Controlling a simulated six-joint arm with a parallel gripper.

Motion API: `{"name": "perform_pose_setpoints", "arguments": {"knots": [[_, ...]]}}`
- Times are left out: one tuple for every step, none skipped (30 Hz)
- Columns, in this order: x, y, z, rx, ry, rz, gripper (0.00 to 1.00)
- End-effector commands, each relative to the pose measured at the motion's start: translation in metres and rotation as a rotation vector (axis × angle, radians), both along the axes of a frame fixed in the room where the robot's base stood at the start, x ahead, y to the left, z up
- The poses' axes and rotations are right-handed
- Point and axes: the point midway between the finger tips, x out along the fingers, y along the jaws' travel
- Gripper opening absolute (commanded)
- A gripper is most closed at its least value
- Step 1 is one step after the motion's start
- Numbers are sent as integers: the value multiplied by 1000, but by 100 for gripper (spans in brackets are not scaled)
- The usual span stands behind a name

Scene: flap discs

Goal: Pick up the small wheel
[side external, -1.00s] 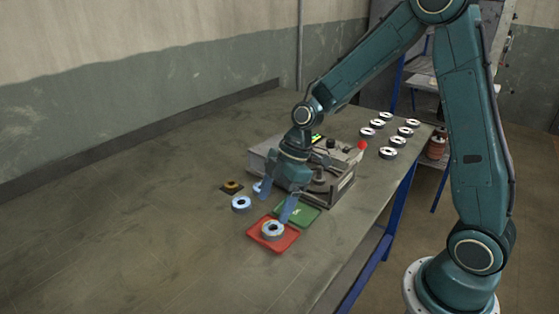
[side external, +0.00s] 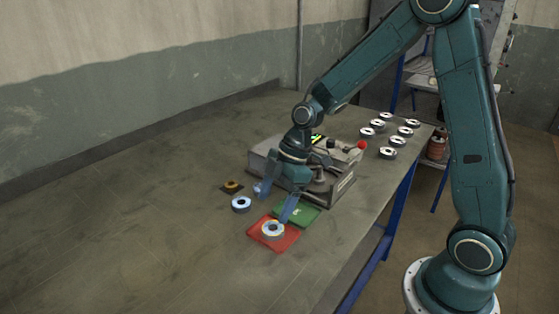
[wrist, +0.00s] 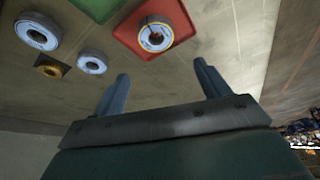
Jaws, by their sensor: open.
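The wheel that looks smallest (wrist: 91,62) lies flat on the table; I take it to be the pale blue-rimmed wheel (side external: 241,204) in the side view. A larger-looking wheel (wrist: 38,33) lies beside it, seemingly mostly hidden behind a finger in the side view. Another wheel (wrist: 155,35) sits on the red tray (wrist: 183,17), also seen in the side view (side external: 273,230). My gripper (side external: 271,207) is open above this group. In the wrist view its fingers (wrist: 160,70) stand apart with nothing between them, and the smallest wheel shows left of them.
A brass-coloured ring (side external: 232,187) on a dark square lies left of the wheels. A green tray (side external: 304,217) adjoins the red one. A grey machine (side external: 340,187) with a red knob stands close behind my gripper. Several wheels (side external: 388,153) stand farther back. The table's left side is clear.

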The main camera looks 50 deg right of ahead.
Motion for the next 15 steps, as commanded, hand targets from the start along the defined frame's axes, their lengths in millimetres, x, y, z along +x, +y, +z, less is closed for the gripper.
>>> {"name": "perform_pose_setpoints", "arguments": {"knots": [[0,0,0,0,0,0,75],[0,0,0,0,0,0,75],[0,0,0,0,0,0,75],[0,0,0,0,0,0,76],[0,0,0,0,0,0,76],[0,0,0,0,0,0,76],[0,0,0,0,0,0,76],[0,0,0,0,0,0,76],[0,0,0,0,0,0,76],[0,0,0,0,0,0,76],[0,0,0,0,0,0,76],[1,0,0,-1,0,2,76],[1,0,0,-2,-1,4,76],[2,-1,0,-4,-1,8,76],[4,-1,1,-7,-2,13,76]]}}
